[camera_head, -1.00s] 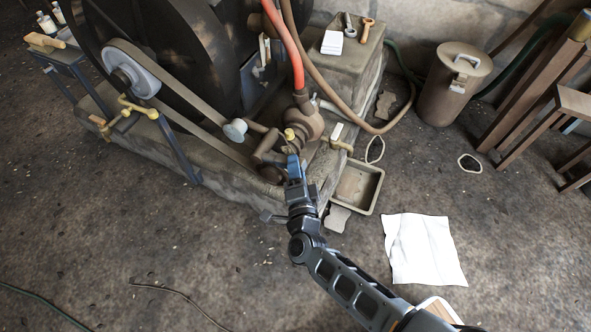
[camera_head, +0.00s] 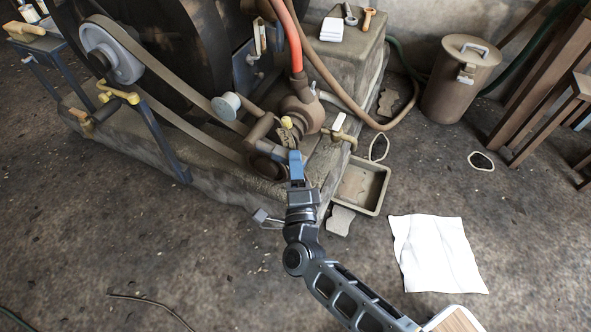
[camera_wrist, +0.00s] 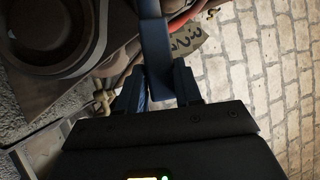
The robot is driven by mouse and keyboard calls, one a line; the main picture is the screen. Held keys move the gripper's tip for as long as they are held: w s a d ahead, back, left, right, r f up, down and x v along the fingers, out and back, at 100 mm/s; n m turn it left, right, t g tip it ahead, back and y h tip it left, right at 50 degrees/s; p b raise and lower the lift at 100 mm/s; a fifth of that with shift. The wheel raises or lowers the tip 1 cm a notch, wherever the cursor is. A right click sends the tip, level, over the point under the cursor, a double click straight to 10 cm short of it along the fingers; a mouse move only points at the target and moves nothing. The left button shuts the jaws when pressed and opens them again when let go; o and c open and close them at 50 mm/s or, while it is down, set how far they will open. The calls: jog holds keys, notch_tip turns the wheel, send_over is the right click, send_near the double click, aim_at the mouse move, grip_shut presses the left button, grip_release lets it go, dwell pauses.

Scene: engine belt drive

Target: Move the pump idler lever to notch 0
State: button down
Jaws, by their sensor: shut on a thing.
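The blue lever (camera_head: 295,160), which looks like the pump idler lever, stands at the near side of the pump. It also shows in the wrist view (camera_wrist: 154,40), running down between the fingers. My gripper (camera_head: 297,180) is shut on it; in the wrist view its two dark fingers (camera_wrist: 158,86) stand on either side of the blue bar. A plate with dark marks (camera_wrist: 188,38) lies just behind the lever. The marks are too partly covered to read, and I cannot tell which notch the lever is in.
The pump body (camera_head: 303,113) and pulley lie just beyond the lever. A belt (camera_head: 190,78) runs to the grey pulley (camera_head: 112,55) at left. A metal tray (camera_head: 375,192) and a white sheet (camera_head: 437,252) lie at right. The floor at front left is mostly clear.

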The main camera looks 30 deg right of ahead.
jog(key=shift+f, duration=0.15)
jog(key=c, duration=0.8)
grip_release()
jog(key=shift+p+v, duration=0.75)
jog(key=shift+v, duration=3.15)
